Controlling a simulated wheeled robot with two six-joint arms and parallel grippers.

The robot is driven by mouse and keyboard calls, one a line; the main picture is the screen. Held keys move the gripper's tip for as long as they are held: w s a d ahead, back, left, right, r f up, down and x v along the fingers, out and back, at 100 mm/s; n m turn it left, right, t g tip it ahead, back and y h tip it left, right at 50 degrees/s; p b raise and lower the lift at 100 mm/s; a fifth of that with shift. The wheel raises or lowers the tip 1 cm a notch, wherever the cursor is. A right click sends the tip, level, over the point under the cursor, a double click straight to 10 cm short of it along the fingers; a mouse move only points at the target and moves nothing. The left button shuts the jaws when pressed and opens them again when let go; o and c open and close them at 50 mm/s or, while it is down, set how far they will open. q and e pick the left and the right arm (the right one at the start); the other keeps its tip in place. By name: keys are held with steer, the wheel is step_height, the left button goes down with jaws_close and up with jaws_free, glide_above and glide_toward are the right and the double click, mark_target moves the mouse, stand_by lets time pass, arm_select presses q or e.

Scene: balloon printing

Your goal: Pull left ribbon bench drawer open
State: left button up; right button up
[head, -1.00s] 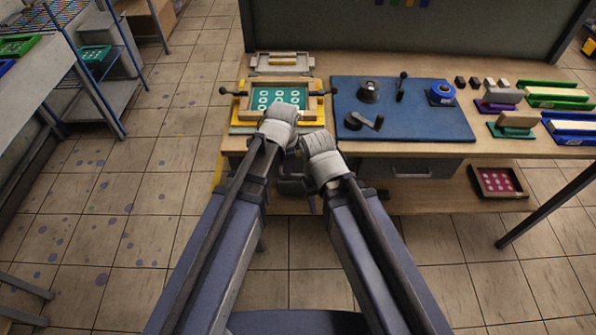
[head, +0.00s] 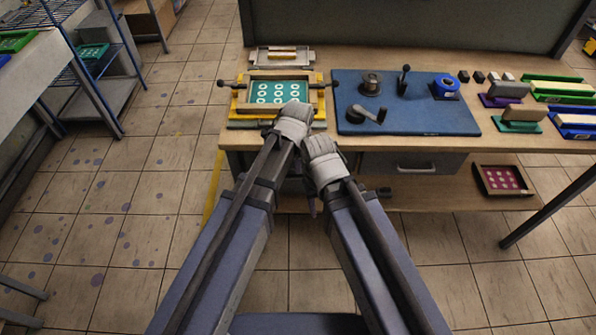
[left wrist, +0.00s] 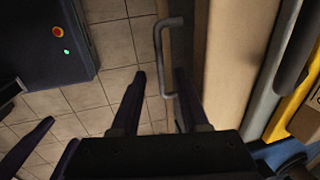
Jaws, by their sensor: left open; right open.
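In the left wrist view a grey bar handle (left wrist: 160,55) stands out from the front under the wooden bench top (left wrist: 236,65). My left gripper (left wrist: 161,76) is open, one dark finger on each side of the handle's line; contact cannot be told. In the head view the left drawer is hidden behind my wrists, so how far it stands out cannot be seen. My right gripper (head: 309,200) hangs below its wrist, just right of the left one, mostly hidden; its open fingers seem to show at the lower left of the left wrist view.
The bench carries a yellow-framed printing screen (head: 277,91), a blue mat (head: 430,117) with a crank, and several coloured blocks to the right. Another grey drawer (head: 413,163) is shut right of my arms. A red tray (head: 502,181) is on the lower shelf.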

arm_select(q)
steer(key=shift+w+f+b, duration=0.2)
steer(key=shift+f+b, duration=0.5)
steer(key=shift+f, duration=0.25)
steer(key=shift+w+f+b, duration=0.15)
steer(key=shift+f+b, duration=0.55)
steer(key=shift+f, duration=0.25)
steer(key=shift+r, duration=0.1)
jaws_close()
